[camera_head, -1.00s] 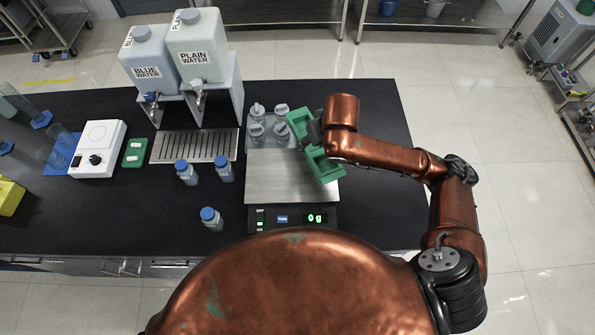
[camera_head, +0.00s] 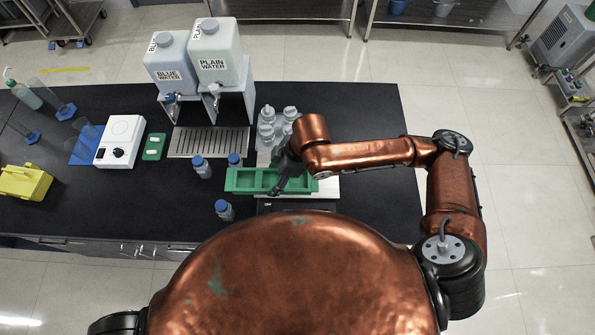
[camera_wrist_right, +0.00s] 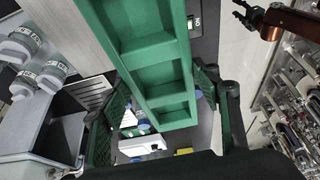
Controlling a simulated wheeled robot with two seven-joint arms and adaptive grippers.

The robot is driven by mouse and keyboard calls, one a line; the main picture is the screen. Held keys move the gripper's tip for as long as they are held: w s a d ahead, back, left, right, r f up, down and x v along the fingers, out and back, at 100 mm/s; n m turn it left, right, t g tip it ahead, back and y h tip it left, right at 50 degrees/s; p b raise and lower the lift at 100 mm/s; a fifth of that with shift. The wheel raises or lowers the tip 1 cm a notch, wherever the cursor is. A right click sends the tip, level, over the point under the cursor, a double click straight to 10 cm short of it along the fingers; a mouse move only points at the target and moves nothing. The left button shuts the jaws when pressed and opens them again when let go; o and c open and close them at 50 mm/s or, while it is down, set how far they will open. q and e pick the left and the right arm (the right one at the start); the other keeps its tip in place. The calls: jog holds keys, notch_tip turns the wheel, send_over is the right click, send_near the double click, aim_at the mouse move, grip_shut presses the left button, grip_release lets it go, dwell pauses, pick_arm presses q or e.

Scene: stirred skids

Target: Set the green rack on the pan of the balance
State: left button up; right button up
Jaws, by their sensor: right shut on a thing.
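The green rack (camera_head: 245,181) is a long tray with open compartments. In the head view it lies crosswise over the front of the balance's steel pan (camera_head: 328,187), its left end past the pan's left side. My right gripper (camera_head: 279,187) is shut on the rack; in the wrist view its fingers flank the rack (camera_wrist_right: 152,47). I cannot tell whether the rack touches the pan. The balance's front (camera_head: 275,206) is mostly hidden by my body. In the wrist view, a dark gripper, apparently my left (camera_wrist_right: 247,14), is small at the top right; its jaw state is unclear.
Water containers (camera_head: 219,55) stand behind a drip grate (camera_head: 208,142). A yellow rack (camera_head: 25,182) is far left.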

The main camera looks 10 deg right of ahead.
jog(key=d, duration=0.1)
jog(key=w+d+f, duration=0.1)
jog(key=w+d, duration=0.1)
jog(key=d, duration=0.1)
jog(key=shift+w+f+p, duration=0.1)
jog(key=shift+f+p, duration=0.25)
jog(key=d+f, duration=0.1)
jog(key=f, duration=0.1)
jog(key=w+d+f, duration=0.2)
jog(key=d+f, duration=0.1)
jog(key=shift+w+f+p, duration=0.2)
jog(key=shift+f+p, duration=0.1)
jog(key=shift+p, duration=0.1)
jog(key=shift+w+d+f, duration=0.1)
jog(key=shift+d+f, duration=0.05)
jog(key=shift+f, duration=0.8)
jog(key=shift+w+d+f, duration=0.1)
jog(key=shift+f, duration=0.8)
jog(key=o, duration=0.7)
jog(key=shift+f, duration=0.15)
jog(key=o, duration=0.5)
jog(key=v, duration=1.2)
jog(key=shift+s+a, duration=0.1)
